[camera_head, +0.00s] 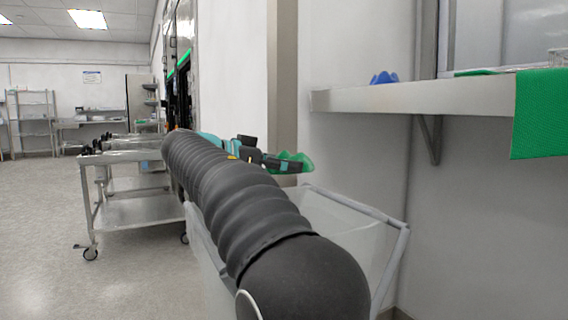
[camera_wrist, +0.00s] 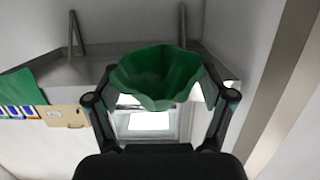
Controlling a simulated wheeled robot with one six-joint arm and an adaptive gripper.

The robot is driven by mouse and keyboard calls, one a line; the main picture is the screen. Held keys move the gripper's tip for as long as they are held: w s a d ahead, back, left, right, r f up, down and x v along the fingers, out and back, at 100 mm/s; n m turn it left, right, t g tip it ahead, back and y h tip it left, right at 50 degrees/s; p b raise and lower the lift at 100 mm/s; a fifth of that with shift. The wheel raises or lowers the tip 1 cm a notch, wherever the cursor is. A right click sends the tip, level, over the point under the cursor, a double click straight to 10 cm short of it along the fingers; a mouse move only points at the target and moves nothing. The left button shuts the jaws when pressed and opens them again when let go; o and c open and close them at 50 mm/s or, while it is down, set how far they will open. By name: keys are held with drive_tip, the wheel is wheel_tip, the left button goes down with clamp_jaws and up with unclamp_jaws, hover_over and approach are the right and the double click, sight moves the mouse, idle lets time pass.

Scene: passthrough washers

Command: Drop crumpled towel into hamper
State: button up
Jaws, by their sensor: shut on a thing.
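A crumpled green towel (camera_head: 297,163) is held in my gripper (camera_head: 276,160), beyond the far end of my black arm. In the wrist view, the towel (camera_wrist: 158,76) spreads in a cup-like shape between the two fingers of my gripper (camera_wrist: 160,96), which is shut on it. The hamper (camera_head: 345,232), a pale bin with a grey rim, stands below and partly behind my arm. In the head view, the towel appears above the hamper's far end; whether it is right over the opening is unclear. My arm hides the hamper's left part and much of its opening.
A wall shelf (camera_head: 420,97) at right holds a blue crumpled item (camera_head: 384,77), and a green cloth (camera_head: 540,112) hangs over its front edge. A wall post (camera_head: 284,90) stands behind my gripper. A metal cart (camera_head: 135,212) is at left, with open floor (camera_head: 55,265) before it.

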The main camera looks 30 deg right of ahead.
sight(284, 155)
wheel_tip(284, 155, down, 5)
drive_tip(key=shift+r+b, duration=0.2)
drive_tip(key=shift+b, duration=1)
drive_tip(key=o, duration=1.1)
wheel_tip(284, 155, up, 10)
drive_tip(key=shift+f, duration=0.15)
drive_tip(key=shift+r, duration=0.2)
